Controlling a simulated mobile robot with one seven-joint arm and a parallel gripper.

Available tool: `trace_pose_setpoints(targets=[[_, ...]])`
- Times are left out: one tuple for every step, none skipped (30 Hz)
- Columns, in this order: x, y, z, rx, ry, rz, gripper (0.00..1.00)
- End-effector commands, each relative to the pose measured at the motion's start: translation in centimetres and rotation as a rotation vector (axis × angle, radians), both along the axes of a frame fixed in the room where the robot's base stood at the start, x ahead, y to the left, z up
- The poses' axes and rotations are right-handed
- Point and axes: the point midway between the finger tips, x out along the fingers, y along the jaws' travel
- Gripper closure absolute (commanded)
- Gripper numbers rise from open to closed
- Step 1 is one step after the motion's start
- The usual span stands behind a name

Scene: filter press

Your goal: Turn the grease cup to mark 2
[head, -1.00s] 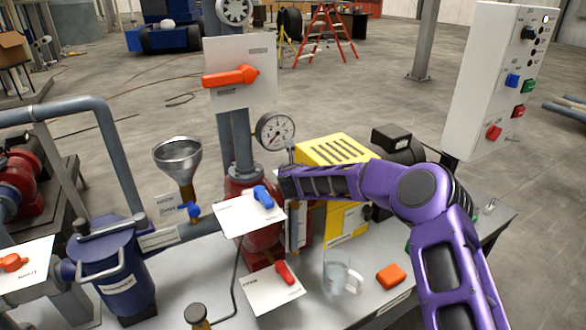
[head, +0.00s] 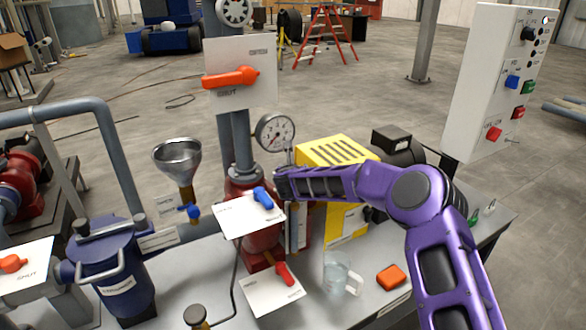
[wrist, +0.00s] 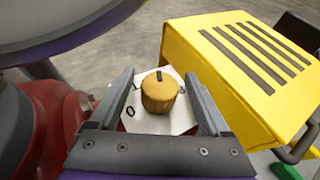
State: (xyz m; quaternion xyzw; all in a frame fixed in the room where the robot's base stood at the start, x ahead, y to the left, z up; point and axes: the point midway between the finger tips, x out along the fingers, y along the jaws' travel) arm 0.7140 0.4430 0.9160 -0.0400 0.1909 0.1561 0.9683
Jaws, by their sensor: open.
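The grease cup (wrist: 160,92) is a brass-coloured round knob with a dark mark on its top, seen in the wrist view. It stands on a white plate (wrist: 182,122) with dark marks, of which a 0 reads at the left; the others are partly hidden. My gripper (wrist: 165,80) is open, with one finger on each side of the cup. Small gaps show between the fingers and the cup, so it is not gripped. In the head view my gripper (head: 283,182) is beside the red pump body, and the cup is hidden there.
A yellow slotted guard (head: 338,150) stands close to the right of my gripper. A pressure gauge (head: 275,133) is just above it. A white plate with a blue lever (head: 263,198) is below left. A glass mug (head: 340,275) and an orange block (head: 391,276) are on the bench.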

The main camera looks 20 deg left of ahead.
Motion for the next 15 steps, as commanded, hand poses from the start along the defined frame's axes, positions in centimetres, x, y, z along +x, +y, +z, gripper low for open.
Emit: trace_pose_setpoints(targets=[[0.0, 0.0, 0.0, 0.000, 0.000, 0.000, 0.19], [-0.1, 0.0, 0.0, 0.000, 0.000, 0.000, 0.19], [-0.1, 0.0, 0.0, 0.000, 0.001, 0.000, 0.19], [-0.3, -0.1, 0.1, 0.000, 0.001, 0.000, 0.19], [-0.4, -0.1, 0.2, 0.000, 0.001, 0.000, 0.19], [-0.6, -0.2, 0.3, 0.000, 0.000, 0.000, 0.19], [-0.9, -0.3, 0.4, -0.001, 0.000, 0.000, 0.19], [-1.1, -0.4, 0.6, -0.001, 0.000, 0.000, 0.19], [-1.6, -0.6, 0.7, -0.001, 0.001, 0.001, 0.19], [-2.0, -0.7, 0.9, -0.001, 0.000, 0.000, 0.19], [-2.4, -0.8, 1.1, -0.002, -0.002, 0.002, 0.19], [-3.0, -1.0, 1.4, -0.002, -0.001, 0.002, 0.19], [-3.5, -1.2, 1.6, -0.001, -0.001, 0.002, 0.19], [-4.0, -1.3, 1.8, -0.002, -0.001, 0.002, 0.19], [-4.6, -1.5, 2.1, -0.002, -0.002, 0.003, 0.19]])
